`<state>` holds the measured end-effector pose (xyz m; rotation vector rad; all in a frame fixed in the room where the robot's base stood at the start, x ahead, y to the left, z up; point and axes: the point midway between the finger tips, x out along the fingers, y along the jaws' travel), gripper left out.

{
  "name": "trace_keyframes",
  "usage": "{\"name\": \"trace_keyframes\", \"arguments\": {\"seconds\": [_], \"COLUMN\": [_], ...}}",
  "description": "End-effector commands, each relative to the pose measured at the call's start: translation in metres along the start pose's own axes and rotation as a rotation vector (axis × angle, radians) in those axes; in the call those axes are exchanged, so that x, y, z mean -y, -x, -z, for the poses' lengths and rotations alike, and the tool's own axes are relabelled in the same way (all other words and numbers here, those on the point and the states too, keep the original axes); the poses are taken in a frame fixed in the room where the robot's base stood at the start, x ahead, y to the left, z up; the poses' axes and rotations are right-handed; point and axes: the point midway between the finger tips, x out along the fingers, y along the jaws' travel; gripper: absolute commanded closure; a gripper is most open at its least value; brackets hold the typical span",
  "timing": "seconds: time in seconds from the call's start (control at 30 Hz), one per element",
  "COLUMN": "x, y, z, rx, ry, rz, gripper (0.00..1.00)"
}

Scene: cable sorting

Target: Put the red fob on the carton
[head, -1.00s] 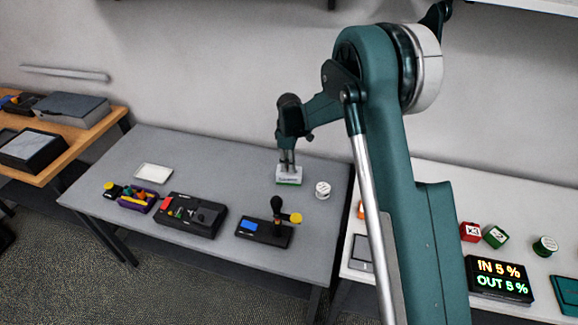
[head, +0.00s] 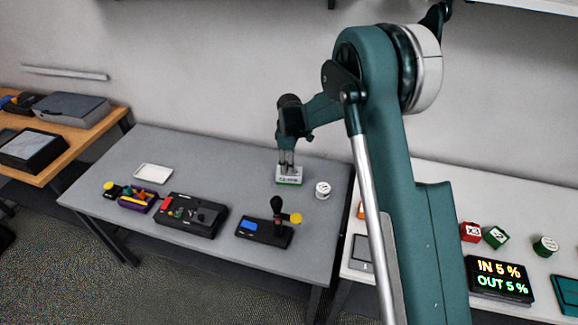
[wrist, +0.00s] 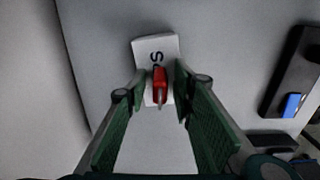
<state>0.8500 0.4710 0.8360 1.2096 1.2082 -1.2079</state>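The carton (head: 289,180) is a small white box with dark lettering and a green lower edge, near the back right of the grey table. In the wrist view the carton (wrist: 143,50) lies under the fingers. The red fob (wrist: 160,83) is on top of the carton, between my fingertips. My gripper (head: 287,168) points down at the carton. In the wrist view, gaps show on both sides of the fob, so my gripper (wrist: 159,86) is open around it. In the head view the fob is too small or hidden to make out.
A white spool (head: 322,190) stands just right of the carton. A black box (head: 190,214), a purple tray (head: 138,204) and a white plate (head: 153,173) lie left. The table between is clear.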

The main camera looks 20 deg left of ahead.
Motion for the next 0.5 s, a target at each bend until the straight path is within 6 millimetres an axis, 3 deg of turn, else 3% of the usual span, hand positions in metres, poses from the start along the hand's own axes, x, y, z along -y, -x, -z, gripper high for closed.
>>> {"name": "trace_keyframes", "arguments": {"seconds": [0.27,0.5], "x": [0.0,0.0], "y": [0.023,0.06], "z": [0.0,0.0], "rx": [0.0,0.0], "ry": [0.0,0.0], "rz": [0.0,0.0], "gripper": [0.75,0.75]}}
